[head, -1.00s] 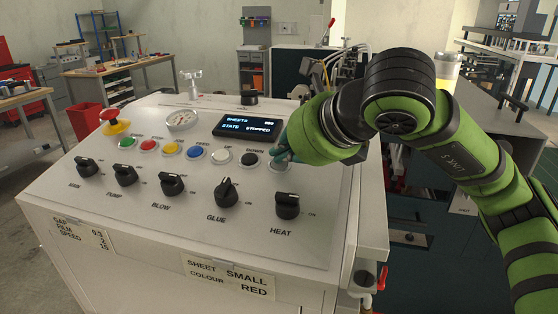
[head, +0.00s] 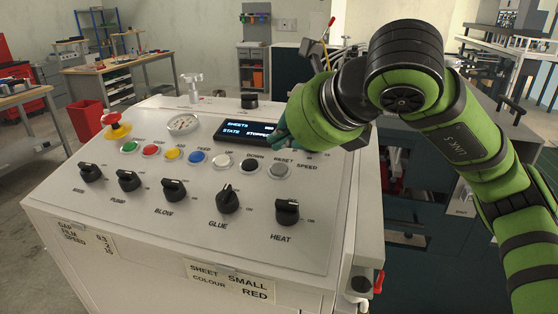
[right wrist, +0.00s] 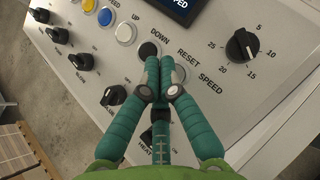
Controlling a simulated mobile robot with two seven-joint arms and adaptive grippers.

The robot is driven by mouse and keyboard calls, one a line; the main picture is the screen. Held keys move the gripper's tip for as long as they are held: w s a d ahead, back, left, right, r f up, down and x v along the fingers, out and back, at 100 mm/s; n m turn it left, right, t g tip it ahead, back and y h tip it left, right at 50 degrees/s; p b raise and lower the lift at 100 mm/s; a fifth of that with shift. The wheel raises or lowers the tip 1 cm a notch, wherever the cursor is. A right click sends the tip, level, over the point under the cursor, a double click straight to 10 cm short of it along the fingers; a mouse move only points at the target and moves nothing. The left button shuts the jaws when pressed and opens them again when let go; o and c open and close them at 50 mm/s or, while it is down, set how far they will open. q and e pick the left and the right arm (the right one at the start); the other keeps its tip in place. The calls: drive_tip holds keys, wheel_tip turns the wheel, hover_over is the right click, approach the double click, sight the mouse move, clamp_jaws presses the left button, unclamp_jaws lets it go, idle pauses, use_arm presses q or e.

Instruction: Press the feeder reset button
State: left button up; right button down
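The grey reset button (head: 279,169), labelled RESET, sits at the right end of the button row on the sloping white panel (head: 130,205). It shows uncovered in the head view. In the right wrist view the reset button (right wrist: 180,73) is partly hidden behind my fingers. My right gripper (head: 281,137) has teal fingers and hangs above and behind the button, in front of the display. In the right wrist view its fingertips (right wrist: 160,62) are together and hold nothing, between the black DOWN button (right wrist: 149,50) and the reset button. My left gripper is out of view.
The display (head: 240,132) reads SHEETS and STATE STOPPED, partly covered. White, blue, yellow, red and green buttons continue leftward. Black knobs, including HEAT (head: 287,211), stand in front. A red emergency stop (head: 113,122) is far left.

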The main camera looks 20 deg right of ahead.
drive_tip(key=shift+s+a+r+p, duration=0.15)
drive_tip(key=shift+r+p, duration=0.1)
drive_tip(key=shift+r, duration=0.4)
drive_tip(key=shift+s+a+r+p, duration=0.1)
drive_tip(key=shift+r+p, duration=0.15)
drive_tip(key=shift+r, duration=0.35)
